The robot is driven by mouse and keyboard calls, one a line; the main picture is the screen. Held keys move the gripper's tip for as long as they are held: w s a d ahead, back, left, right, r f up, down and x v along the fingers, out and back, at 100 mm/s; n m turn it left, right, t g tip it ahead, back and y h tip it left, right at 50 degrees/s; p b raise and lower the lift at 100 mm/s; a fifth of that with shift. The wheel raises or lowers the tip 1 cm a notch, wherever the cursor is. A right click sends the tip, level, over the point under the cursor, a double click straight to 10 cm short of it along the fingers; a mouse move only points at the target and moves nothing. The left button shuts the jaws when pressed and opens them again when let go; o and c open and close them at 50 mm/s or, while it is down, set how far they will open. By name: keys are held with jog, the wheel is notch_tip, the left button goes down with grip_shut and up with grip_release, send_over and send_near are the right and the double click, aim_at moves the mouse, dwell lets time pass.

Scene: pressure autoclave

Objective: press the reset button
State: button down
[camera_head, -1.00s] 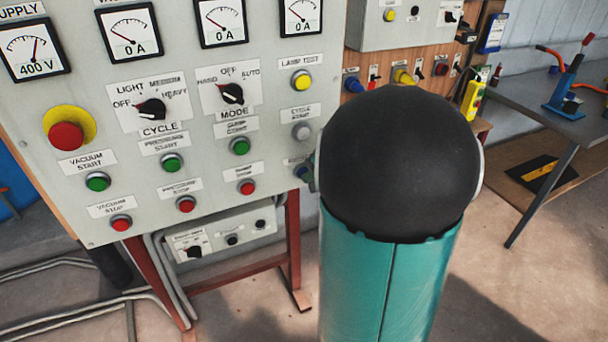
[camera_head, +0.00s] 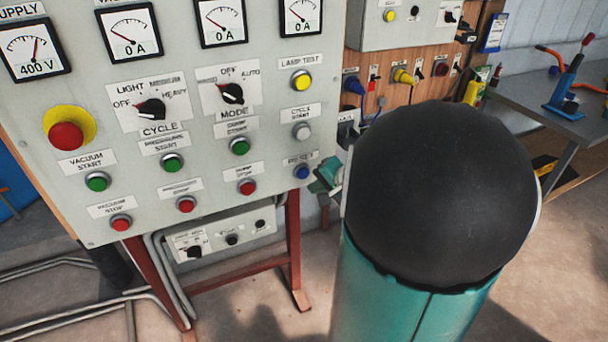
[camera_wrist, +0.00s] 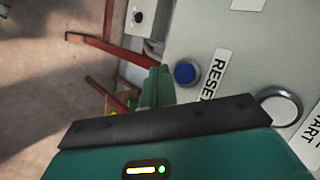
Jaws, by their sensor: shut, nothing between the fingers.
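The reset button is the blue button (camera_head: 301,172) at the lower right of the grey control panel (camera_head: 225,205), under a RESET label. In the wrist view the blue button (camera_wrist: 186,73) is next to its RESET label. My gripper (camera_head: 325,178) shows as a small teal tip just right of the button, partly hidden by my large black and teal arm link. In the wrist view the teal gripper tip (camera_wrist: 155,88) is beside the blue button, with a narrow gap in the picture. It is shut and empty. I cannot tell its exact distance from the panel.
A white cycle start button (camera_head: 301,131) is just above the reset button, and a red button (camera_head: 247,187) is to its left. A red emergency stop (camera_head: 66,136) is at the far left. A workbench (camera_head: 560,110) stands at the right.

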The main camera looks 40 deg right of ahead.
jog(key=shift+s+a, duration=0.15)
jog(key=shift+s, duration=0.45)
jog(key=shift+s+a, duration=0.15)
jog(key=shift+s, duration=0.4)
jog(key=a+r+n+g+y, duration=0.1)
jog(key=a+r+n, duration=0.25)
jog(key=a, duration=0.55)
jog(key=a+r+n+g+y, duration=0.2)
jog(key=a+n, duration=0.2)
jog(key=a, duration=0.5)
jog(key=s+a+r+n+g+h, duration=0.1)
jog(key=s+a+r+n+h, duration=0.2)
jog(key=s+a+n, duration=0.3)
jog(key=s+a+h, duration=0.1)
jog(key=s+a, duration=0.1)
jog(key=a, duration=0.1)
jog(key=shift+s+n, duration=0.3)
jog(key=shift+n, duration=0.05)
